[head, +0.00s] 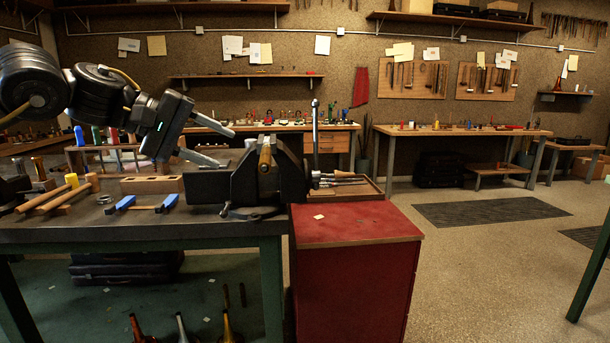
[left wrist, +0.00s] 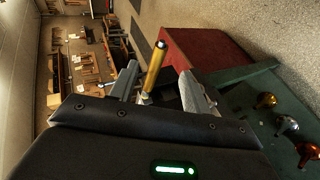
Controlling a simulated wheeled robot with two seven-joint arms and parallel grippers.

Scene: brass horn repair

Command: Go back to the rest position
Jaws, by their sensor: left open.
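My left gripper (head: 227,148) reaches in from the left above the workbench (head: 150,235). Its two fingers are spread apart and nothing is held between them. They point right, toward a black bench vise (head: 222,187) at the bench's right end. A yellow-brown handle (head: 265,156) stands at the vise, just right of the fingertips. In the left wrist view the open left gripper (left wrist: 160,72) has a yellow handle (left wrist: 154,70) showing between its fingers. I cannot tell how far beyond the tips it is. My right gripper is not in view.
Blue-handled tools (head: 120,204), wooden-handled mallets (head: 70,195) and a wooden block (head: 150,185) lie on the bench below the left arm. A red cabinet (head: 352,270) stands at its right, with a tray of tools (head: 345,188) behind. Open floor (head: 480,270) lies to the right.

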